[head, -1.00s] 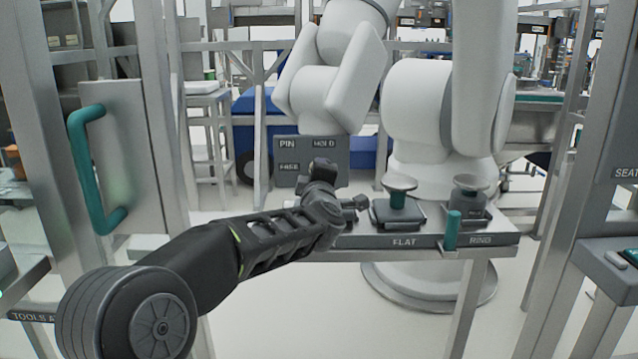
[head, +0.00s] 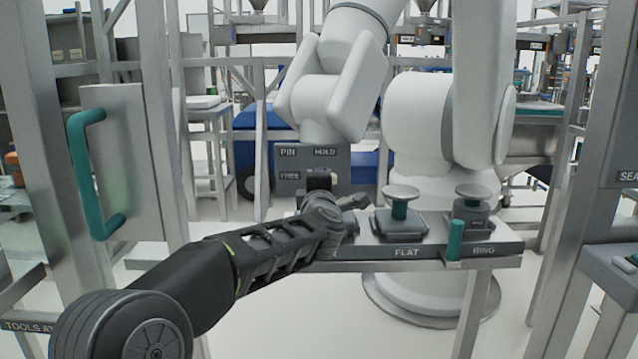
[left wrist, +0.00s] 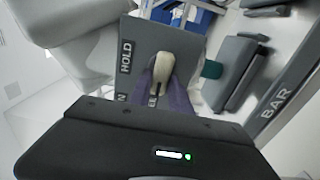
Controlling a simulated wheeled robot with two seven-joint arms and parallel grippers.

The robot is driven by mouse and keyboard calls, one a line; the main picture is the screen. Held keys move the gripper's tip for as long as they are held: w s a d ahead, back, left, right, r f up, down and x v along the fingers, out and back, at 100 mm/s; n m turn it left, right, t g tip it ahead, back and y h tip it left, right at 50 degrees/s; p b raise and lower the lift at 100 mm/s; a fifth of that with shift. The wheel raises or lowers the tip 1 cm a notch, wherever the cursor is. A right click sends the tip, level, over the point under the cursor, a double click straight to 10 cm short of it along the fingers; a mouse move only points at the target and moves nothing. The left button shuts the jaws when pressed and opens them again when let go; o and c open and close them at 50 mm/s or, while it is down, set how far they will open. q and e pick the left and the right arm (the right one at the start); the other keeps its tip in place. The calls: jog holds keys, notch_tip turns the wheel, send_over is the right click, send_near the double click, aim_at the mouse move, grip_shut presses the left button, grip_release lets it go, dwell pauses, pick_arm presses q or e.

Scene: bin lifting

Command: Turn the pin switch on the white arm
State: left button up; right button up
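The grey switch panel (head: 288,172) hangs under the white arm (head: 325,95) and carries the labels PIN, HOLD and one like FREE. In the left wrist view the panel (left wrist: 185,42) stands tilted, with its cream pin switch (left wrist: 163,72) sticking out. A small cream bit of the switch (head: 335,181) shows beside my gripper in the head view. My left gripper (head: 320,181) is at the panel's lower part. In the wrist view its purplish fingers (left wrist: 164,92) flank the switch closely; whether they press on it I cannot tell. My right gripper is out of view.
A shelf (head: 430,252) below the panel holds a tool marked FLAT (head: 400,215) and one marked RING (head: 473,212), with a teal peg (head: 454,240) between them. A cabinet door with a teal handle (head: 85,175) and metal posts stand at left.

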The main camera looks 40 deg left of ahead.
pick_arm(q)
jog(key=o, duration=0.4)
jog(key=v, duration=0.7)
jog(key=shift+s+d+p, duration=0.25)
jog(key=shift+s+p, duration=0.05)
dwell(0.3)
